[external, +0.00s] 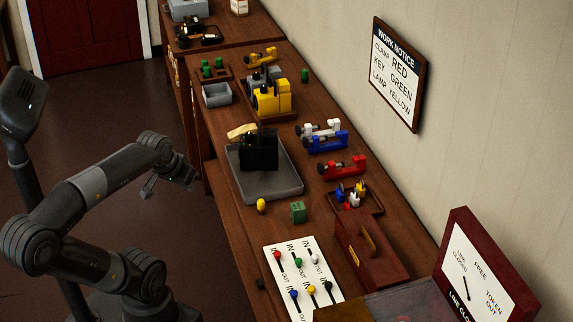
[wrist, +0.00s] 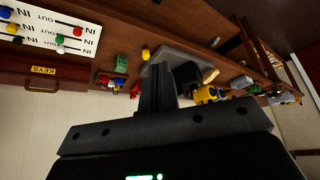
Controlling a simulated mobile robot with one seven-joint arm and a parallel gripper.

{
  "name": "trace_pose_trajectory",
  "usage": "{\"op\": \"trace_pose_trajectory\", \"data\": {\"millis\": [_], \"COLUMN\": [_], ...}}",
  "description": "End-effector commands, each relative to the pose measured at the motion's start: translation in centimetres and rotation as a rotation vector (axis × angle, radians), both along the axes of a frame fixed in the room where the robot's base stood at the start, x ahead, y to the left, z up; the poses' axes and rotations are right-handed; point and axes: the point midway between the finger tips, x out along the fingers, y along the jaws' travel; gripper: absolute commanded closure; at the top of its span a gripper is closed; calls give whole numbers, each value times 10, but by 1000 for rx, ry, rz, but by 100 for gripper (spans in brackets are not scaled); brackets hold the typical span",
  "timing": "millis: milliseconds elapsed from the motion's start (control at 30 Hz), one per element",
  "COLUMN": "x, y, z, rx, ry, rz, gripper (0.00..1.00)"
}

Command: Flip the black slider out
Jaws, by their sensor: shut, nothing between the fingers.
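A white slider panel (external: 283,291) lies on the near part of the bench in the external view, with colored knobs in slots marked IN and OUT. The black slider (external: 328,286) is the rightmost knob of its lower row. I cannot tell surely which mark it stands at. The panel also shows at the upper left of the wrist view (wrist: 50,22). My gripper (external: 148,189) is shut and empty, off the bench over the floor, left of the grey tray and well apart from the panel. Its fingers show in the wrist view (wrist: 157,88).
A grey tray (external: 285,188) with a black block (external: 259,150) stands left of center on the bench. A green block (external: 298,212) and yellow piece (external: 261,206) lie beyond the panel. A red-brown key box (external: 365,255) stands right of it. Open floor surrounds my arm.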

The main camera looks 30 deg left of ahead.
Motion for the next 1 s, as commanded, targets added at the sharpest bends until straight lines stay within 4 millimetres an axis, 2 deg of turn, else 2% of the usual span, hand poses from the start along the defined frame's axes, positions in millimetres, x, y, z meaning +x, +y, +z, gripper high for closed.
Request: {"op": "trace_pose_trajectory", "data": {"millis": [267,600,1000], "x": [22,56,87], "y": [-32,-92,-167], "z": [-14,-42,-82], "rx": [-153,-382,-573], "ry": [129,379,707], "rz": [81,261,524], "gripper": [100,100,100]}}
